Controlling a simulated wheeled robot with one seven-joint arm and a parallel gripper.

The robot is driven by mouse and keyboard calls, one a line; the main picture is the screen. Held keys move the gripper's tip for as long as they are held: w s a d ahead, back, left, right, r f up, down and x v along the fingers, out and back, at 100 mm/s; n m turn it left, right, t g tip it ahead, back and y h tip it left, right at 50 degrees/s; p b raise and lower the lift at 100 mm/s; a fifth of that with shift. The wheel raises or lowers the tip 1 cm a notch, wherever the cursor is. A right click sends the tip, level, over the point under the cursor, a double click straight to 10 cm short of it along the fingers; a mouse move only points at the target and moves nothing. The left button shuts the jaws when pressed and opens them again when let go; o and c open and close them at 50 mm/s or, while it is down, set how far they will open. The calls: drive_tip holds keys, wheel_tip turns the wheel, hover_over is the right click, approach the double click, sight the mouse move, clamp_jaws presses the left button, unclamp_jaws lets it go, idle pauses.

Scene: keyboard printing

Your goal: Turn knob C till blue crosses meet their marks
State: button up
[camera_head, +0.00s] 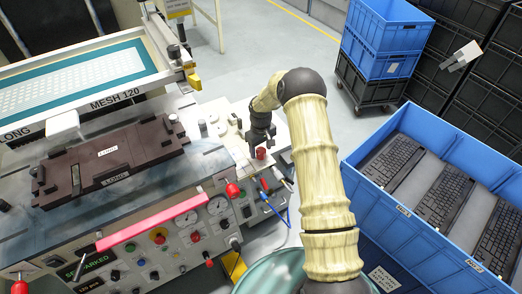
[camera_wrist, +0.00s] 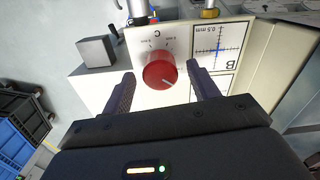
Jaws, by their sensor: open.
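Knob C (camera_wrist: 160,72) is a red round knob with a white pointer line on a pale panel marked C, near the middle of the wrist view. It also shows in the head view (camera_head: 261,154) just below my gripper (camera_head: 262,134). In the wrist view my gripper (camera_wrist: 162,90) is open, with one finger on each side of the knob and visible gaps to it. A blue cross (camera_wrist: 218,50) lies over a printed black mark in the panel window labelled B and 0.5 mm. Fine alignment is too small to tell. Other crosses are not clearly visible.
A grey block (camera_wrist: 97,51) stands left of the knob. A dark fixture (camera_head: 110,160) labelled LONG lies on the press table, below the MESH 120 screen frame (camera_head: 110,103). A blue crate (camera_head: 375,151) with several keyboards stands right of my arm.

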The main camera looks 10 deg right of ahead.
sight(261, 150)
wheel_tip(261, 150, up, 16)
drive_tip(key=b, duration=0.1)
drive_tip(key=shift+r, duration=0.1)
idle(0.4)
drive_tip(key=s+r+m+t+p, duration=0.1)
drive_tip(key=s+r, duration=0.2)
drive_tip(key=s, duration=0.7)
drive_tip(key=s+r+m+p, duration=0.1)
drive_tip(key=s+r+m, duration=0.1)
drive_tip(key=s, duration=0.7)
drive_tip(key=s+r+m+t+p, duration=0.1)
drive_tip(key=s+r+m, duration=0.1)
drive_tip(key=s, duration=0.8)
drive_tip(key=shift+s+r+t, duration=0.3)
drive_tip(key=shift+r, duration=0.6)
